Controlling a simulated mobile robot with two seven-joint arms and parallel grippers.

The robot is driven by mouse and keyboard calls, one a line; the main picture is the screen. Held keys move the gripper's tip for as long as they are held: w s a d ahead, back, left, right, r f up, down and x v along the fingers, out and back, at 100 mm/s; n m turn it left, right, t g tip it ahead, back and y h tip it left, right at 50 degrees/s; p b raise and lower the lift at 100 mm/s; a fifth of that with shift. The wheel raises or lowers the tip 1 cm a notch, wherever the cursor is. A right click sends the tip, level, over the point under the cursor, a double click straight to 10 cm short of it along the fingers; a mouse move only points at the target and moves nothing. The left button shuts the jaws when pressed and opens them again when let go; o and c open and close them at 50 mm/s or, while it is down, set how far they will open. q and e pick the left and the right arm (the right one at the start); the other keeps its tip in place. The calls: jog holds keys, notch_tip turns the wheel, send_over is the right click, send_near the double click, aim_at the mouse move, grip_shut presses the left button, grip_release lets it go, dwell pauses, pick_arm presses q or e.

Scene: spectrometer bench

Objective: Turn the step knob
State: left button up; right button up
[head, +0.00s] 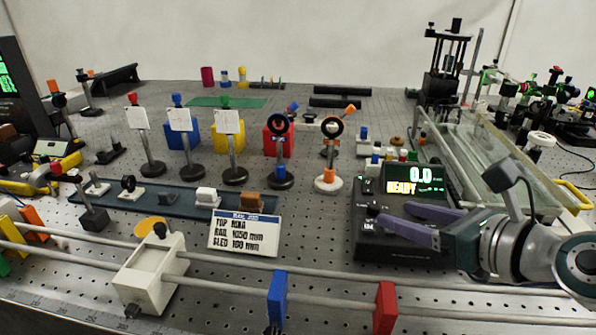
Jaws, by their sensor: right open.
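A black control box (365,245) stands right of centre on the perforated bench. Its raised display (408,180) reads 0.0 and READY. Small dark knobs (373,208) sit on the left part of its top panel; their labels are too small to read, so I cannot tell which is the step knob. My right gripper (390,215) reaches in from the right with its two purple fingers apart and empty. The fingers lie over the panel, their tips close to the knobs, and hide part of it. I cannot tell whether they touch. My left gripper is not in view.
A sign card (244,234) stands left of the box. Two rails with a white carriage (150,272), a blue block (277,298) and a red block (386,306) run in front. Several post-mounted optics stand behind. A glass tank (500,150) is at the right.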

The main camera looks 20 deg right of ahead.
aim_at(378, 208)
jog(key=shift+b+x, duration=0.65)
jog(key=shift+x, duration=1.65)
grip_shut()
